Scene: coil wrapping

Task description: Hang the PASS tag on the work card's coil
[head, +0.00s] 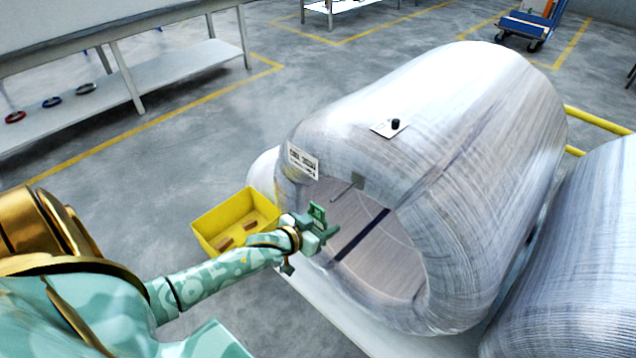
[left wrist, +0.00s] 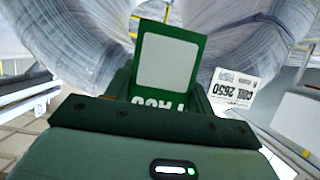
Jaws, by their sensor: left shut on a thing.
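The green PASS tag (head: 317,212) is in my left gripper (head: 318,228), just in front of a large film-wrapped coil (head: 460,130). In the left wrist view the tag (left wrist: 168,62) shows a pale blank panel and upside-down white lettering, partly hidden by the gripper (left wrist: 160,112). A thin peg (head: 346,191) sticks out near the upper edge of the coil's opening, up and right of the tag and apart from it. A white label (head: 302,161) is on the coil's face; in the left wrist view the label (left wrist: 234,88) seems to read COIL 2650 upside down. The work card is not identifiable. My right gripper is not in view.
A yellow bin (head: 222,216) with brown pieces stands left of the coil. A second wrapped coil (head: 580,260) is at the right. A small plate with a black knob (head: 394,124) lies on the first coil. A bench (head: 170,80) with several rings stands behind left.

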